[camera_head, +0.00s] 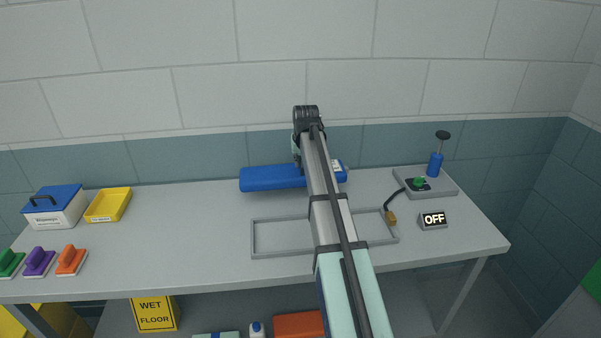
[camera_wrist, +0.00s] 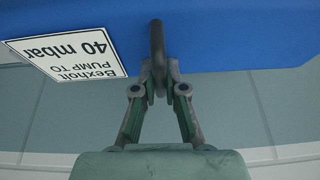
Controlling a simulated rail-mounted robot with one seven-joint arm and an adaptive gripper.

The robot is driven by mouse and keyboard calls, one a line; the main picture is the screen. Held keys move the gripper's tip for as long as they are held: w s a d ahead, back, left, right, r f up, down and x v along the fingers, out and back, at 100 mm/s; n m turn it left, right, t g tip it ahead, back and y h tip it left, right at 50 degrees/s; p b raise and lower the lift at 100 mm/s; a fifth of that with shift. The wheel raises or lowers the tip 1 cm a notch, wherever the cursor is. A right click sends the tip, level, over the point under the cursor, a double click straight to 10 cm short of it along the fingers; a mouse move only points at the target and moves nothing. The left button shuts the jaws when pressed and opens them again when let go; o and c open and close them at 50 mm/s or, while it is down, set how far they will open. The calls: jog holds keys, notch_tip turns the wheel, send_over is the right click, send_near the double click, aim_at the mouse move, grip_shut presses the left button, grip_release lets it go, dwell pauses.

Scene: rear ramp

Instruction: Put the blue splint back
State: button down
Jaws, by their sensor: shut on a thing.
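The blue splint (camera_head: 272,179) is a long blue block at the back of the table, partly hidden by my arm. Its white label (camera_wrist: 75,50) reads "Bexholt PUMP TO 40 mbar" and is upside down in the wrist view. My gripper (camera_wrist: 160,78) is shut on a dark bar-like handle (camera_wrist: 157,45) on the splint's blue face. In the head view the fingers are mostly hidden by the arm. I cannot tell whether the splint touches the table. An empty grey rectangular frame (camera_head: 254,238) lies on the table in front of the splint.
Right of the frame are a dark hose with a brass end (camera_head: 391,218), an OFF display (camera_head: 433,220) and a tray with a blue pump (camera_head: 435,164). At left are a blue-lidded box (camera_head: 55,209), yellow tray (camera_head: 92,217) and coloured-handled blocks (camera_head: 71,261). A wall stands behind.

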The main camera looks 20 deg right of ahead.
aim_at(301, 174)
jog(key=shift+f+p, duration=0.55)
jog(key=shift+f, duration=2.25)
jog(key=c, duration=1.2)
grip_release()
jog(key=b+v, duration=0.2)
jog(key=v, duration=1)
jog(key=shift+a, duration=0.1)
